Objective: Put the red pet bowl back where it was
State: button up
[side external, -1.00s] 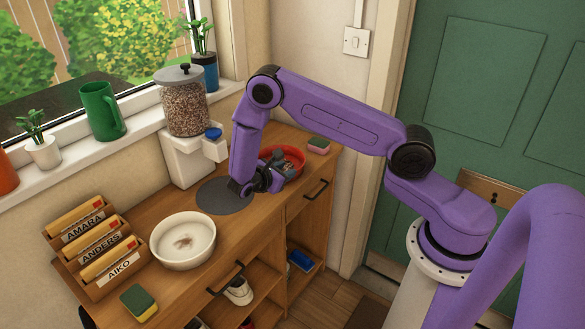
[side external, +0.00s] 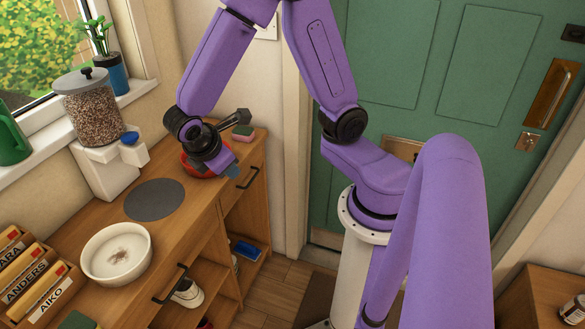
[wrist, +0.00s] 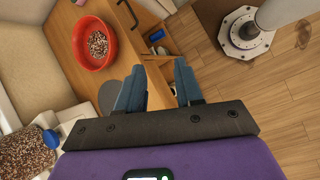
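The red pet bowl (wrist: 78,46) holds brown kibble and sits on the wooden counter, upper left in the wrist view. In the side view the bowl (side external: 190,168) is at the counter's far end, mostly hidden behind my gripper. My gripper (side external: 232,171) is at the near side of the bowl. In the wrist view my gripper (wrist: 158,78) shows two blue-grey fingers spread apart with nothing between them, and the bowl lies outside them. A bare round grey mat (side external: 154,200) lies on the counter, left of the bowl.
A white bowl (side external: 138,264) with a brown mark inside stands left of the mat. A kibble dispenser (side external: 95,118) stands against the wall behind. A pink-green sponge (side external: 243,132) lies at the far end. Name-labelled holders (side external: 30,275) are at lower left.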

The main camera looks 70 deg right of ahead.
jog(key=s+a+r+y, duration=0.1)
jog(key=s+r+y, duration=0.1)
jog(key=s, duration=0.6)
jog(key=s+a+r+y, duration=0.1)
jog(key=s+r+y, duration=0.2)
jog(key=s+y, duration=0.2)
jog(key=s, duration=0.3)
jog(key=shift+s+a+g, duration=0.15)
jog(key=shift+s+g, duration=0.15)
jog(key=shift+s, duration=0.05)
jog(key=shift+r, duration=0.1)
